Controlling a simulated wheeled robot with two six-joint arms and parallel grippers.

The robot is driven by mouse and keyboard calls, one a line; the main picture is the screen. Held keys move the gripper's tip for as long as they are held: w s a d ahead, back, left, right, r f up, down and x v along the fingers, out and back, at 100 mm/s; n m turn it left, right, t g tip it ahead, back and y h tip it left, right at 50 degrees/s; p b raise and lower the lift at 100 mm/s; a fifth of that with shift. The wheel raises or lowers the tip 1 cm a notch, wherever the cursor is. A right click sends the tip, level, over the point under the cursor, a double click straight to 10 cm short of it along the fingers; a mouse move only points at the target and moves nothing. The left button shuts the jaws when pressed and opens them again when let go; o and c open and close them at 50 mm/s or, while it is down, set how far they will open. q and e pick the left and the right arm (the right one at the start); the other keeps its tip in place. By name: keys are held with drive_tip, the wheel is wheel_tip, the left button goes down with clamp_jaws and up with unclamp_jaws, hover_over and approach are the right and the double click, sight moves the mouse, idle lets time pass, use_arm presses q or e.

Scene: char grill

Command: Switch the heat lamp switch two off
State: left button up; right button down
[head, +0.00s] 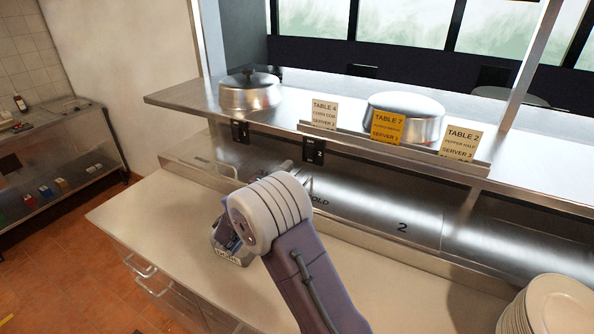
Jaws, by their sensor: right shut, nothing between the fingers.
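Two small black switch boxes are fixed to the front edge of the steel pass shelf. The one with a "2" beside it, heat lamp switch two (314,151), is on the right. The other switch (240,131) is to its left. Whether switch two is on or off is too small to tell. My right arm comes up from the bottom. My left gripper is not in view.
The pass shelf (190,95) carries two metal domes (250,97) (405,118) and several order cards (388,127). Plates (550,308) are stacked at lower right. The left counter (140,215) is clear.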

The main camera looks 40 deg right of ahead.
drive_tip(key=s+d+m+g, duration=0.3)
drive_tip(key=s+m+g, duration=0.15)
drive_tip(key=s, duration=0.55)
drive_tip(key=s+a+f+m+g+y+b, duration=0.1)
drive_tip(key=s+f+g+y, duration=0.45)
drive_tip(key=s+f, duration=0.55)
drive_tip(key=s+a+f+y, duration=0.6)
drive_tip(key=a+f+y, duration=0.25)
drive_tip(key=a, duration=0.25)
drive_tip(key=w+a+f+t+y, duration=0.2)
drive_tip(key=w+a+f+y, duration=0.1)
drive_tip(key=a, duration=0.5)
drive_tip(key=shift+w+a, duration=0.35)
drive_tip(key=shift+w, duration=0.15)
